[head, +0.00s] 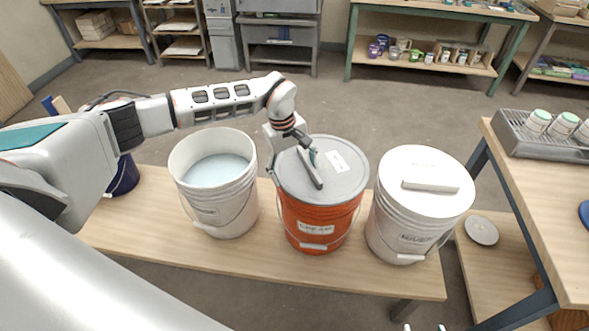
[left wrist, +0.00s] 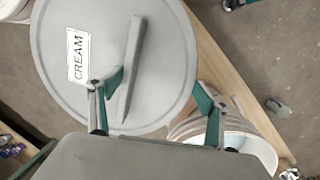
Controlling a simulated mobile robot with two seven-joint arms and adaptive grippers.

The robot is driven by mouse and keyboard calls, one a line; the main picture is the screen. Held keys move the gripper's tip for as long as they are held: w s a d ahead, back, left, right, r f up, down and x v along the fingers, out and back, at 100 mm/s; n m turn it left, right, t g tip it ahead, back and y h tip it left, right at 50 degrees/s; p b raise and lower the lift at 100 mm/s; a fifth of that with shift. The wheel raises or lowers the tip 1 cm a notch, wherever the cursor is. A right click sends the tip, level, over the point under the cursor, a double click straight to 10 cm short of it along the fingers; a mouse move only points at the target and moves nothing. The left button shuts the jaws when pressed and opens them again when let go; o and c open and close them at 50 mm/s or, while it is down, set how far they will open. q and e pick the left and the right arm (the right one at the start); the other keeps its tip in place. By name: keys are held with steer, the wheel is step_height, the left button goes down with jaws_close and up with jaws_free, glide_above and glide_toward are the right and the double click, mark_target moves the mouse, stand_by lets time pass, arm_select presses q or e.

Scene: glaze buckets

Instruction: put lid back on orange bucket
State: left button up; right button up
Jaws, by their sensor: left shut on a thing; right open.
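The orange bucket (head: 318,238) stands upright in the middle of the bench, with a label that seems to read CREAM. The grey lid (head: 345,185) lies across its top and hides its opening. I cannot tell whether it is fully seated or slightly above the rim. The lid also shows in the left wrist view (left wrist: 165,75), with its CREAM label and bar handle (left wrist: 132,65). My left gripper (head: 306,152) is at the lid's handle and shut on it, though its fingers look apart in the wrist view (left wrist: 158,90). My right gripper (head: 424,328) is open and empty at the bottom edge.
An open white bucket (head: 236,205) with pale blue glaze stands close on the left. A white bucket with a white lid (head: 420,205) stands close on the right. A side table (head: 545,190) with a grey tray (head: 540,148) of jars is further right.

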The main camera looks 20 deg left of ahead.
stand_by(0.4)
arm_select(q)
steer(key=o, duration=1.3)
steer(key=shift+o, duration=0.7)
steer(key=shift+f, duration=0.1)
steer(key=shift+r+p, duration=1.1)
steer(key=shift+r, duration=0.3)
steer(key=shift+r+p, duration=0.55)
steer(key=shift+r, duration=1.6)
jaws_close()
